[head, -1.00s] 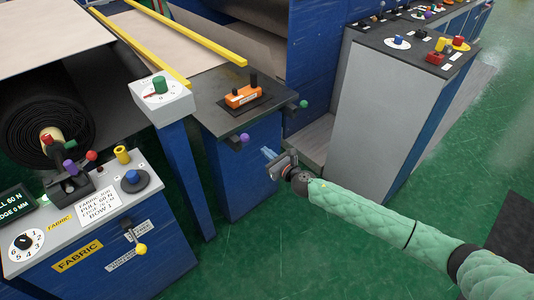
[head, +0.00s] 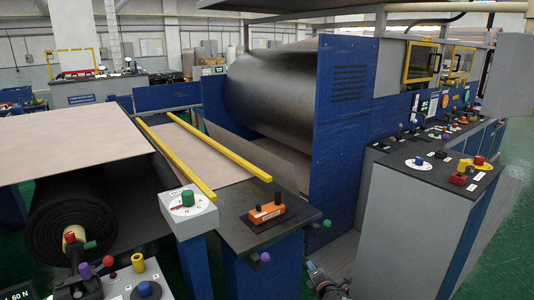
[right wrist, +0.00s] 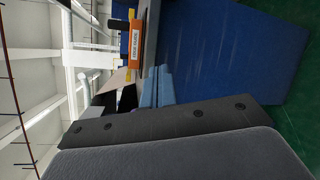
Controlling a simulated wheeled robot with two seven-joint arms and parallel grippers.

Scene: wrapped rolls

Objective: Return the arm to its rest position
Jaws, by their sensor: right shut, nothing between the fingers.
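My right gripper (head: 312,267) shows at the bottom edge of the head view, in front of the dark-topped blue stand, with only its front end in the picture. In the right wrist view its pale blue fingers (right wrist: 158,87) are together, with nothing between them. It is apart from the orange control box (head: 266,212), which sits on the dark stand top (head: 245,232) up and to the left. The orange box also shows in the right wrist view (right wrist: 137,42). My left gripper is in neither view.
A grey cabinet (head: 405,235) with buttons stands to the right. A dial box (head: 188,211) on a post and a black fabric roll (head: 72,215) are to the left. Small knobs (head: 265,257) stick out from the stand. A large dark roll (head: 270,95) is behind.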

